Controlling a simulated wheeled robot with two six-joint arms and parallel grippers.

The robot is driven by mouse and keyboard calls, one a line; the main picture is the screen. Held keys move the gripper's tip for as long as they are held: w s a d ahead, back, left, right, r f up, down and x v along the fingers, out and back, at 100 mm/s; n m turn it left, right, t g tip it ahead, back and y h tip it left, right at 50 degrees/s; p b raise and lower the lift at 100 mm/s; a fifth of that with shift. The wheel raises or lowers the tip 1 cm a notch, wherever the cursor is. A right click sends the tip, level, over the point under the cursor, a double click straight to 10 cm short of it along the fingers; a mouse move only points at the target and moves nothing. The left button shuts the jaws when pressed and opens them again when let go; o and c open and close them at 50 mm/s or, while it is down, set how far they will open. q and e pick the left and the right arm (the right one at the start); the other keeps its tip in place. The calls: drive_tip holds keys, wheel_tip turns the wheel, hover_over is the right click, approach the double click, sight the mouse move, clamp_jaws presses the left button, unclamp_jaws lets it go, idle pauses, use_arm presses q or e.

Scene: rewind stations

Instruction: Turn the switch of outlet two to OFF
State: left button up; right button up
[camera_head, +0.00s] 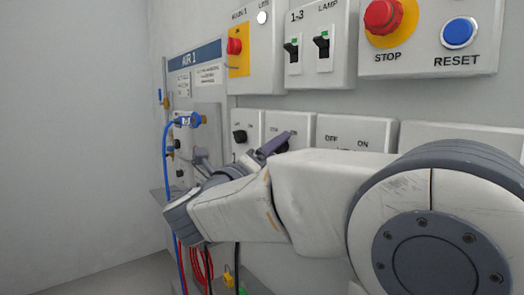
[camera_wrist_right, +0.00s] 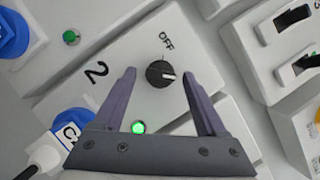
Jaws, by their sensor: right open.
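In the right wrist view, the outlet two box (camera_wrist_right: 118,45) shows a "2", the word OFF and a black rotary switch (camera_wrist_right: 160,73). The switch's white mark points right in the picture, not at OFF. A green lamp (camera_wrist_right: 138,127) on the box is lit. My right gripper (camera_wrist_right: 158,76) is open, its purple fingers on either side of the switch, with visible gaps. I cannot tell how far the tips are from the panel. In the head view my right gripper (camera_head: 273,146) is at the lower row of boxes and hides the switch. My left gripper is not in view.
A white plug (camera_wrist_right: 45,155) sits at a blue socket (camera_wrist_right: 72,118) on the box. Nearby are two lamp switches (camera_head: 322,44), a red stop button (camera_head: 383,16), a blue reset button (camera_head: 459,32) and an air panel (camera_head: 208,80) with a blue hose (camera_head: 168,150).

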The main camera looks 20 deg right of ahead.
drive_tip(key=shift+w, duration=0.1)
clamp_jaws()
